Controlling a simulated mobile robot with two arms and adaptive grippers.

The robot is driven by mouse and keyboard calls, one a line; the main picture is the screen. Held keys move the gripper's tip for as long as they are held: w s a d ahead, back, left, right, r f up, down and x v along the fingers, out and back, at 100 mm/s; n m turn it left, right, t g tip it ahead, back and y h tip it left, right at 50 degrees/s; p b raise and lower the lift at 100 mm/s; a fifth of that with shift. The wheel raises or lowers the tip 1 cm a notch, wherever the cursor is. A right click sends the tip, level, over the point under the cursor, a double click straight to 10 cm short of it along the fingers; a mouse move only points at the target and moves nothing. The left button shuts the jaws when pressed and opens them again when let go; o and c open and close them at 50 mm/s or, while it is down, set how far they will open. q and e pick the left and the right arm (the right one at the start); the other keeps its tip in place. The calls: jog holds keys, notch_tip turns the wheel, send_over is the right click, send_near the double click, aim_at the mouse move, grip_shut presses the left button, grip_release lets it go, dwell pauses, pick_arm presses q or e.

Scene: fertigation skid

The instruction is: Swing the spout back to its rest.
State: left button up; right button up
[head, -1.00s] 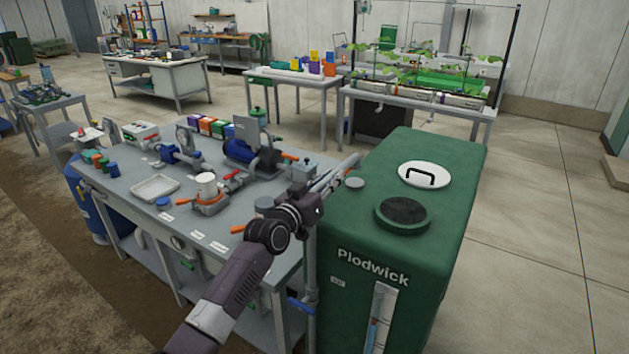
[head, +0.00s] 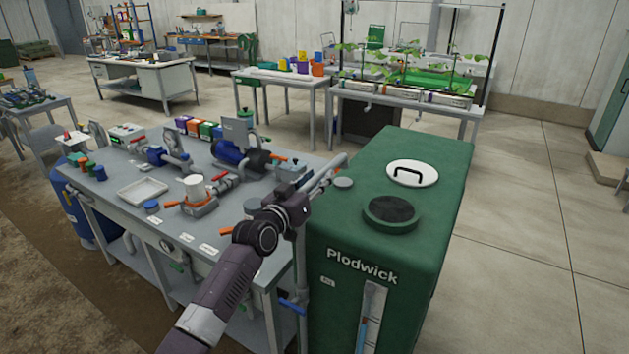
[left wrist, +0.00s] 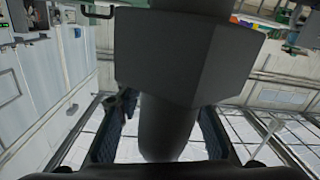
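The spout (head: 327,174) is a light grey pipe reaching from the near right corner of the bench over the green tank's left edge. Its far end lies above and left of a small grey cap on the tank. My left gripper (head: 300,207) is at the spout's near part and hides some of it. In the left wrist view, a grey pipe with a wider faceted block, apparently the spout (left wrist: 168,125), stands between my two dark fingers. Slim gaps show beside the pipe; the fingertips are partly hidden. The spout's rest cannot be made out. My right gripper is out of view.
The green tank (head: 350,238) stands close on the right, with a white handled lid (head: 412,173) and a dark round port (head: 391,212). The bench (head: 113,190) holds a blue pump (head: 240,157), a tray (head: 142,190) and a white cup (head: 195,187). Open floor lies beyond the tank.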

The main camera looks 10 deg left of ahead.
pick_arm(q)
jog(key=v, duration=1.2)
